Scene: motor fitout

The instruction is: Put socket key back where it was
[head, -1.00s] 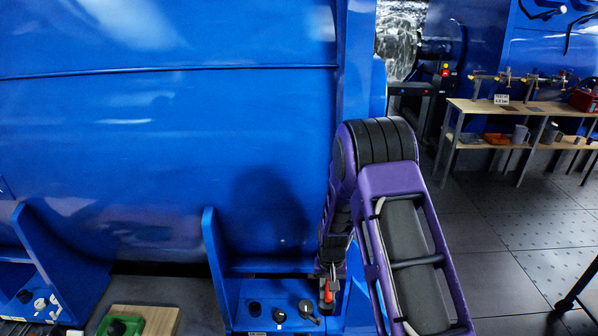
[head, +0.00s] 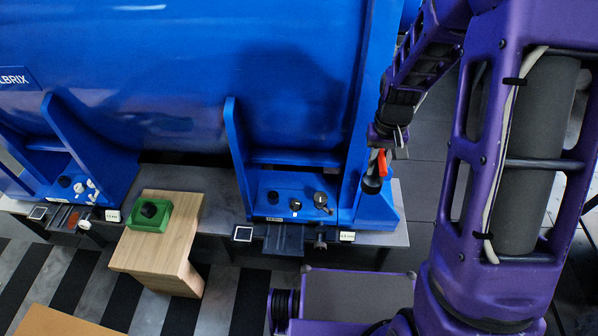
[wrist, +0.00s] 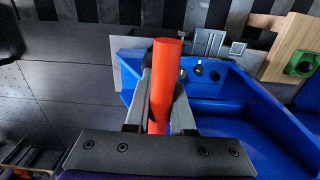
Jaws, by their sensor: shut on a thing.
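The socket key has a red handle (head: 382,160) and a black lower end (head: 371,184). My gripper (head: 388,147) is shut on it by the red handle. It hangs roughly upright at the right end of the blue motor's right foot (head: 267,190), to the right of that foot's bolts (head: 320,200). I cannot tell how high it is above the foot. In the wrist view, the red handle (wrist: 164,85) stands between the two grey fingers (wrist: 158,100).
A wooden block (head: 160,255) bears a green holder (head: 150,214) with a black round piece. A dark bracket (head: 284,240) and small plates (head: 243,233) lie along the grey ledge (head: 215,205). A second blue foot (head: 75,170) is at left. Grey floor (head: 425,165) shows at right.

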